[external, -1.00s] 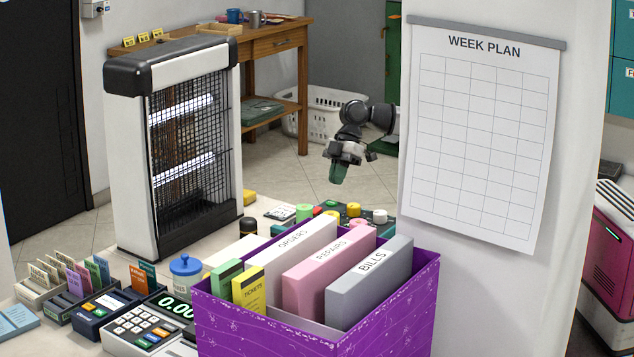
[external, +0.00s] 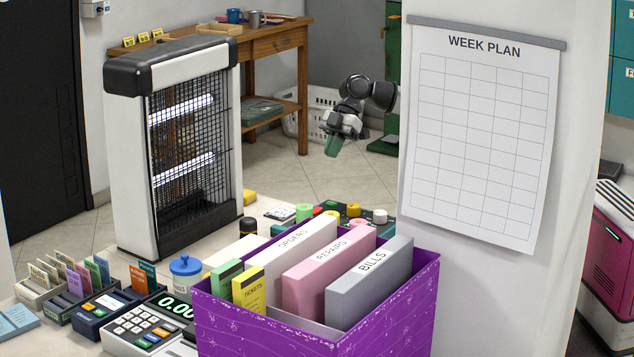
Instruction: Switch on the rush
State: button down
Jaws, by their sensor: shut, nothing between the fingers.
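My gripper (external: 332,148) hangs in the air behind the counter, its green fingers shut and empty, pointing down. Below it, on the counter, is a dark green panel (external: 369,214) with red, yellow and pale round knobs or buttons. The purple box partly hides this panel. I cannot read any label there, so I cannot tell which control is the rush or how it is set. The gripper is clear of the panel and touches nothing.
The purple box (external: 330,335) with upright files blocks the near side of the panel. A caged lamp unit (external: 190,150) stands left. A pillar with a week plan (external: 482,130) rises at right. A cash register (external: 150,325) and card holders fill the front left.

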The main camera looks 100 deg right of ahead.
send_over(317, 208)
jog(key=f, duration=0.7)
jog(key=shift+s+d+f, duration=0.25)
jog(key=shift+d+f, duration=0.05)
jog(key=shift+f, duration=0.1)
jog(key=shift+s+d+f, duration=0.1)
jog(key=shift+s+f, duration=0.05)
jog(key=shift+f, duration=0.4)
jog(key=shift+s+d+f, duration=0.1)
jog(key=shift+f, duration=1.2)
jog(key=shift+d, duration=0.1)
jog(key=shift+s+f, duration=0.1)
jog(key=shift+f, duration=0.25)
jog(key=shift+r, duration=0.2)
jog(key=shift+r, duration=0.65)
